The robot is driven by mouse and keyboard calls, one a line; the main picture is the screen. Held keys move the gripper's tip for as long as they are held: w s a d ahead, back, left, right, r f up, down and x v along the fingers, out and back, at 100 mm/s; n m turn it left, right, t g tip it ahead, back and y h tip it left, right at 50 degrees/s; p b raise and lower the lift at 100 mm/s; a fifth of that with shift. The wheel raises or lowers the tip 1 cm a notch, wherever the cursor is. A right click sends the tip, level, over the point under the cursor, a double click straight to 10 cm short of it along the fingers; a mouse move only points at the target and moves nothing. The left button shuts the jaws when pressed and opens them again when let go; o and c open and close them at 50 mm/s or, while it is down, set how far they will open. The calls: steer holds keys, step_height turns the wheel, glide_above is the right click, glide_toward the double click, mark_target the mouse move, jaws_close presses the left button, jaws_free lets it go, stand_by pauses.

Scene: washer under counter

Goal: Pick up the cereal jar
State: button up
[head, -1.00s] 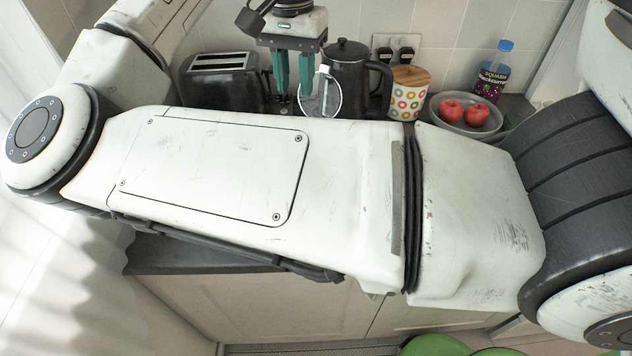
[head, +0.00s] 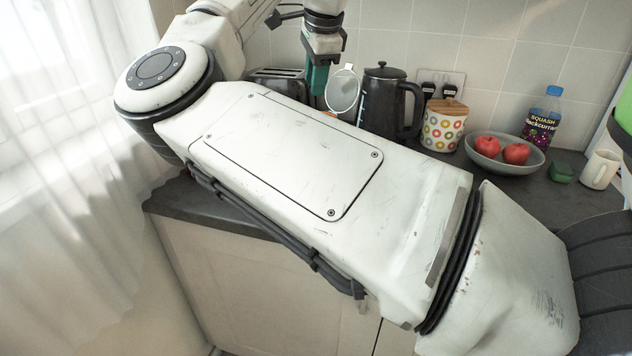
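The cereal jar (head: 444,127) is a white jar with coloured rings and a wooden lid. It stands upright on the counter at the back, right of the black kettle. My gripper (head: 318,82), with teal fingers, points down to the left of the kettle and well apart from the jar. I see only one finger clearly, nearly side-on, so its opening is not clear. My arm hides its lower end. I see nothing held in it.
A toaster (head: 276,82) is at left. Right of the jar are a bowl of red apples (head: 488,160), a squash bottle (head: 543,118) and a mug (head: 600,170).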

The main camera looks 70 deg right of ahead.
steer(key=x, duration=0.9)
steer(key=shift+s+a+f, duration=0.15)
steer(key=shift+a+f, duration=0.05)
steer(key=shift+f, duration=0.05)
steer(key=shift+c, duration=0.2)
jaws_close()
steer(key=shift+r, duration=0.15)
stand_by(0.9)
